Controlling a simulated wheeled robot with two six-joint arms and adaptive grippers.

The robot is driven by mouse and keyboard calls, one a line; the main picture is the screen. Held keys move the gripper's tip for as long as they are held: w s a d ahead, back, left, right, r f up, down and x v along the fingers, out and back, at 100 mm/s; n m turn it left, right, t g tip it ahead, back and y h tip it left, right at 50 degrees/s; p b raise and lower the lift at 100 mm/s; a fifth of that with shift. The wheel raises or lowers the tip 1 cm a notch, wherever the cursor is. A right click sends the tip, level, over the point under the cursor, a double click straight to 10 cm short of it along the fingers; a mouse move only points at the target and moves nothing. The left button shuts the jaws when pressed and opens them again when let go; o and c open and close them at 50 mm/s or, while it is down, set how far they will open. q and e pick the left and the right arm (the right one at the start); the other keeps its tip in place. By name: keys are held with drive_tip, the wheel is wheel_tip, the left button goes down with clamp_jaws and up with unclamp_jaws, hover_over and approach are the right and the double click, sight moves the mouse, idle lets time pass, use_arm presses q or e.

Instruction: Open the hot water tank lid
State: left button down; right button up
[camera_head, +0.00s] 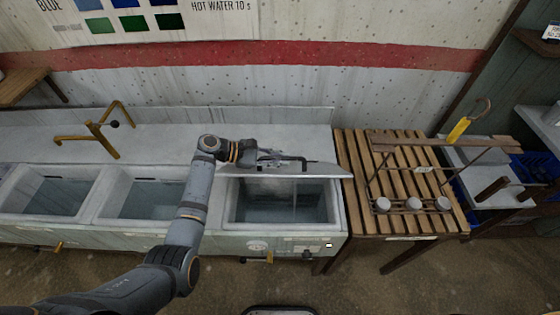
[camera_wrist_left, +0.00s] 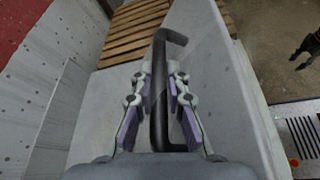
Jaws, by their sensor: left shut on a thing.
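The hot water tank (camera_head: 337,222) is the rightmost basin of the grey sink unit, with water visible inside. Its grey lid (camera_head: 318,170) is raised and tilted up, seen nearly edge-on along the back of the opening. The lid also shows in the left wrist view (camera_wrist_left: 215,75). A dark bar handle (camera_head: 300,160) stands on the lid; it also shows in the left wrist view (camera_wrist_left: 160,110). My left gripper (camera_head: 270,158) is shut on the handle, with its two purple-padded fingers (camera_wrist_left: 160,80) on either side of the bar.
Two other open basins (camera_head: 145,197) with water lie to the left, with a brass tap (camera_head: 98,132) behind them. A slatted wooden table (camera_head: 350,160) with a wire rack (camera_head: 425,207) stands close on the right. The wall rises behind.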

use_arm(q)
drive_tip(key=c, duration=1.6)
unclamp_jaws()
drive_tip(key=v, duration=1.2)
